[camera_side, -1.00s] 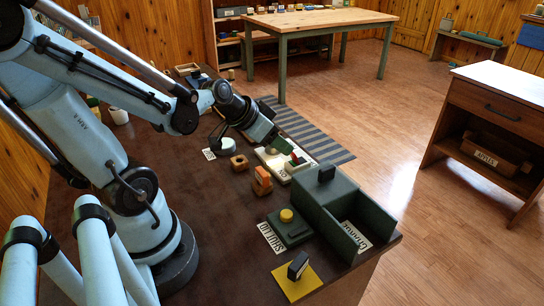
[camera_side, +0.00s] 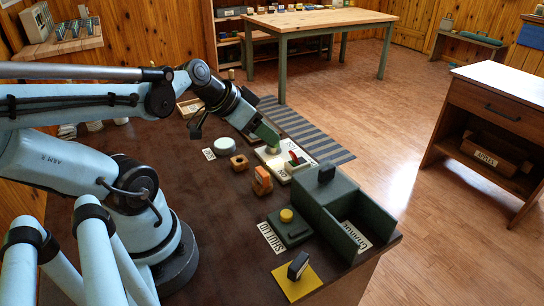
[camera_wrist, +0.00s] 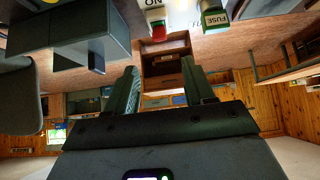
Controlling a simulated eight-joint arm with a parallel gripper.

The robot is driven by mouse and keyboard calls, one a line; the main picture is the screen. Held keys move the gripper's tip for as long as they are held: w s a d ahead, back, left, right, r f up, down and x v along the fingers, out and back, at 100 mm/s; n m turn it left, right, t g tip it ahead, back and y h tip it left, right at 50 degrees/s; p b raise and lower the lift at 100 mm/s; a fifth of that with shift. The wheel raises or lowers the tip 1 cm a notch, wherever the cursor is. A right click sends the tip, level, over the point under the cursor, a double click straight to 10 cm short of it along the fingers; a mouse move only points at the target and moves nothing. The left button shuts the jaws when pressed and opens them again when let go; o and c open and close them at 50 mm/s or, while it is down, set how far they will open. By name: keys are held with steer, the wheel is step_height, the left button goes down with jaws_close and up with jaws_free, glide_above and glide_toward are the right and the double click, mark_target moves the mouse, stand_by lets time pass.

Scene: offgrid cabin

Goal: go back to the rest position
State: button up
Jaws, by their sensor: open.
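My gripper (camera_side: 266,134) hangs in the air over the far part of the dark table (camera_side: 190,190), above and behind the white board (camera_side: 272,163) in the side view. In the wrist view my gripper (camera_wrist: 162,88) shows two dark green fingers apart with nothing between them. The white board carries a red part (camera_side: 294,158) and a small green block, which show near the top edge of the wrist view as a red piece (camera_wrist: 158,32) and a green block labelled FUSE (camera_wrist: 214,20).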

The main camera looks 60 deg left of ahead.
steer(key=shift+d, duration=0.1)
steer(key=d+g, duration=0.1)
steer(key=d, duration=0.7)
steer(key=shift+w+d+r, duration=0.15)
steer(key=shift+w+d, duration=0.2)
steer(key=shift+d, duration=0.05)
stand_by(0.6)
